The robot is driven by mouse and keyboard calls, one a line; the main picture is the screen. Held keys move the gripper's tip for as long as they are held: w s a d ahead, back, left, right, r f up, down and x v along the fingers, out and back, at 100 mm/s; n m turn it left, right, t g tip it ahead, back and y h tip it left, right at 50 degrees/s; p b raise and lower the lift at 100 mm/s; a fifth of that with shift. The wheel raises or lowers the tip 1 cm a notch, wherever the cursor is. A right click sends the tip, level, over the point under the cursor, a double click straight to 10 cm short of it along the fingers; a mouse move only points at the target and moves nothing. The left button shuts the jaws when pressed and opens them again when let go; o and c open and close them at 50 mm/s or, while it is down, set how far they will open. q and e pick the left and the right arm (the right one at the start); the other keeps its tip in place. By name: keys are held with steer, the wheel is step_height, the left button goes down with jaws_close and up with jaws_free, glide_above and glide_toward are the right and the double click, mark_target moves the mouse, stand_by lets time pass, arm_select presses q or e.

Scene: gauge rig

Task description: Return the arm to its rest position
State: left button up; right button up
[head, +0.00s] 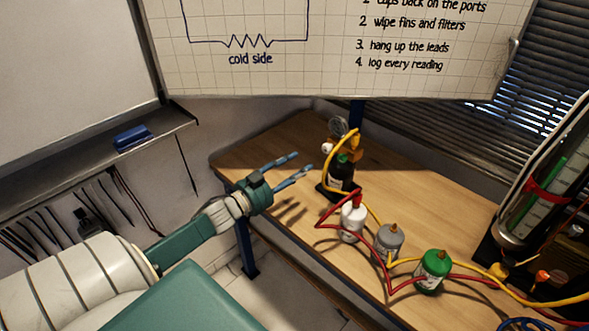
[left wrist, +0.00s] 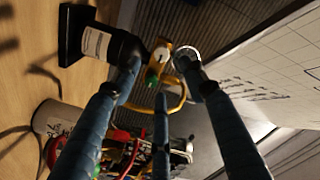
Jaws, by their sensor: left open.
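My left gripper (head: 300,164) reaches in from the left over the near left part of the wooden bench (head: 270,140). Its fingers are spread with nothing between them, and they also show open in the left wrist view (left wrist: 158,72). The gauge rig (head: 341,172), a black bottle with a white label, brass fittings and a round gauge on top, stands just right of the fingertips, apart from them in the head view. In the left wrist view the rig (left wrist: 97,42) shows beyond the fingers. My right gripper is not in view.
Right of the rig stand a white-and-red bottle (head: 352,222), a grey canister (head: 388,244) and a green canister (head: 432,272). Red and yellow hoses loop among them. A whiteboard (head: 330,50) hangs above. A shelf (head: 150,135) with a blue eraser is at left.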

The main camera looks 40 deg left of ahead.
arm_select(q)
steer(key=shift+s, duration=0.35)
stand_by(0.3)
